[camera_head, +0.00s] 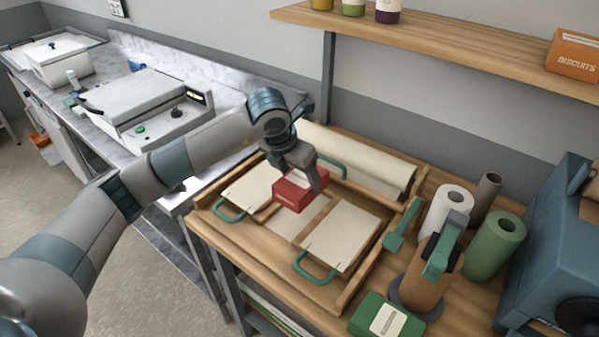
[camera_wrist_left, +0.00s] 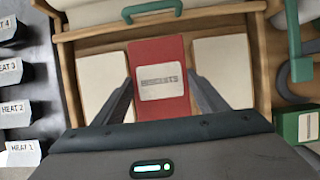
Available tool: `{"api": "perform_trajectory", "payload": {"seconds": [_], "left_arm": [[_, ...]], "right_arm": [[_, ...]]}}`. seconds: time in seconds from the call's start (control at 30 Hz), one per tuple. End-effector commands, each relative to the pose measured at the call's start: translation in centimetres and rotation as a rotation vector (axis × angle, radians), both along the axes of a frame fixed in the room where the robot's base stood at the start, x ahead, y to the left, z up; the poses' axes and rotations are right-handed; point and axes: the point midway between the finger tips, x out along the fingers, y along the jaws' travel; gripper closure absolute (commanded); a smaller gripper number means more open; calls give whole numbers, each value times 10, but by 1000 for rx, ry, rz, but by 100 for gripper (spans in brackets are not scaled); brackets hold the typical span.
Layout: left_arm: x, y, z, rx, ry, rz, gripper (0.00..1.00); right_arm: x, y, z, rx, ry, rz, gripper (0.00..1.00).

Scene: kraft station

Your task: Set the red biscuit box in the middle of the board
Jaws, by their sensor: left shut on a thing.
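The red biscuit box (camera_head: 290,196) has a white label and is held in my left gripper (camera_head: 302,180). In the left wrist view the red box (camera_wrist_left: 160,52) sits between the two fingers (camera_wrist_left: 160,98), its label facing the camera. The wooden board (camera_head: 347,295) has a raised rim and lies under the box; its rim also shows in the left wrist view (camera_wrist_left: 80,34). The box is over the board's middle strip, between two cream panels. I cannot tell whether it touches the board. My right gripper is not in view.
Cream panels with green handles lie left (camera_head: 248,188) and right (camera_head: 342,236) on the board. A cream paper roll (camera_head: 360,165) lies behind. A white roll (camera_head: 449,208), a green roll (camera_head: 495,243) and a green box (camera_head: 364,316) stand at right. A shelf (camera_head: 450,52) hangs above.

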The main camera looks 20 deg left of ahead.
Motion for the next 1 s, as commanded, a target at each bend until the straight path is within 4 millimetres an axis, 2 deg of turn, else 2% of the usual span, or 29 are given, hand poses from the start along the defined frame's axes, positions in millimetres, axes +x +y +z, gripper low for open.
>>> {"api": "perform_trajectory", "payload": {"seconds": [0.67, 1.0], "left_arm": [[0, 0, -35, 0, 0, -1, 62], [0, 0, -52, 0, -1, -1, 62]], "right_arm": [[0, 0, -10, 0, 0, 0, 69], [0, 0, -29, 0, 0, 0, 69]]}}
